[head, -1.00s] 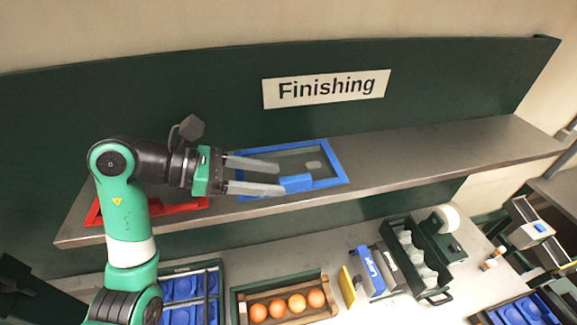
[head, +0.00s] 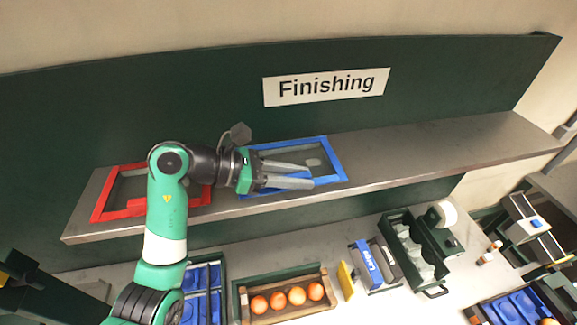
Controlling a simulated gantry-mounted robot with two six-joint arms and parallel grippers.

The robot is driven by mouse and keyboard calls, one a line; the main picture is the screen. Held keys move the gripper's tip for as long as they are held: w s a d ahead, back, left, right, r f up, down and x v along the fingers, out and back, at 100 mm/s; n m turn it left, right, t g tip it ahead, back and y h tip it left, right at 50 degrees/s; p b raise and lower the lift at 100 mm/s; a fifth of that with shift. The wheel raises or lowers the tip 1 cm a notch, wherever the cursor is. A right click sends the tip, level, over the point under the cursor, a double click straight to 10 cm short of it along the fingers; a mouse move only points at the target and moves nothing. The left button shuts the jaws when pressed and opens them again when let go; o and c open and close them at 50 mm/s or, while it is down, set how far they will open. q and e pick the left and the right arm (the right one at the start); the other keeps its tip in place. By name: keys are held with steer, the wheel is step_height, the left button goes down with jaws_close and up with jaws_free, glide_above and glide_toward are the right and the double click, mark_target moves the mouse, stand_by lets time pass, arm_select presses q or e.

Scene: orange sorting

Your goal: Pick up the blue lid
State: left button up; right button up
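The blue lid (head: 334,162) is a blue rectangular frame with a grey see-through middle, flat on the metal shelf under the "Finishing" sign. Its raised blue handle (head: 301,175) is at the front edge and is partly hidden by my fingers. My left gripper (head: 311,176) reaches over the lid from the left. Its two grey fingers are apart, one behind the handle and one in front of it. I cannot see whether they touch it. My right gripper is not in view.
A red-framed lid (head: 98,205) lies on the shelf's left, partly behind my arm. The shelf (head: 430,145) is bare to the right. Below are a wooden crate (head: 283,311) of oranges, a blue box (head: 367,268), a yellow item (head: 346,279) and a green rack (head: 414,262).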

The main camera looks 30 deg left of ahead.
arm_select(q)
jaws_close()
